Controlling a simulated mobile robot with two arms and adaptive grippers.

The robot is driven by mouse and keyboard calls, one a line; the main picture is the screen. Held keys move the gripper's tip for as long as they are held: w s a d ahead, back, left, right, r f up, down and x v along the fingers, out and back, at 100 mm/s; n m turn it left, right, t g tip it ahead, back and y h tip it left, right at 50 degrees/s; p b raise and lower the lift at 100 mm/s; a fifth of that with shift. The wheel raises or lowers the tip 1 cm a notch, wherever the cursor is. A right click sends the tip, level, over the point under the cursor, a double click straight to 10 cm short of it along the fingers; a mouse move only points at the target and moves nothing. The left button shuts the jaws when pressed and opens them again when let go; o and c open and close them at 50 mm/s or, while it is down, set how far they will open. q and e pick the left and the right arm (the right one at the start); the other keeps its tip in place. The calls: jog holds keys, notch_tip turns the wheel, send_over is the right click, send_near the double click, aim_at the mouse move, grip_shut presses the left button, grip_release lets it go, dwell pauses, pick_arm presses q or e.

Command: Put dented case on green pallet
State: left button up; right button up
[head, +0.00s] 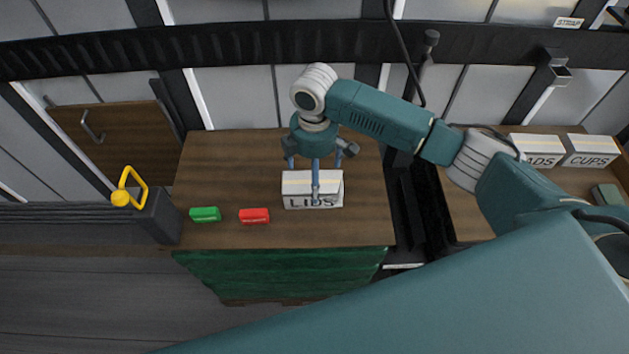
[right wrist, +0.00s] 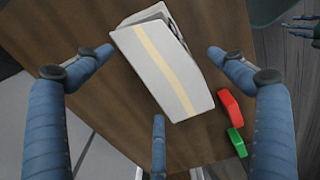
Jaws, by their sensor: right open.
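The white case marked LIDS (head: 312,189) lies on the brown table, with a pale tan strip along its top. In the right wrist view the case (right wrist: 165,72) shows a bent, dark-edged flaw at its upper right end. My right gripper (head: 316,174) is over the case, fingers spread and pointing down. In the right wrist view its fingers (right wrist: 160,75) stand around the case, with nothing clearly gripped. A green slatted surface (head: 280,272), which looks like the green pallet, shows below the table's front edge. Dark fingers at the wrist view's upper right look like my left gripper (right wrist: 300,27); their opening is unclear.
A green block (head: 205,214) and a red block (head: 254,216) lie left of the case on the table (head: 225,160). A yellow handle (head: 131,187) stands at the left. Boxes marked ADS (head: 540,150) and CUPS (head: 592,151) sit on a right-hand surface.

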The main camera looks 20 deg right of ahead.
notch_tip(320, 180, up, 8)
jog(key=shift+f, duration=0.15)
dwell(0.6)
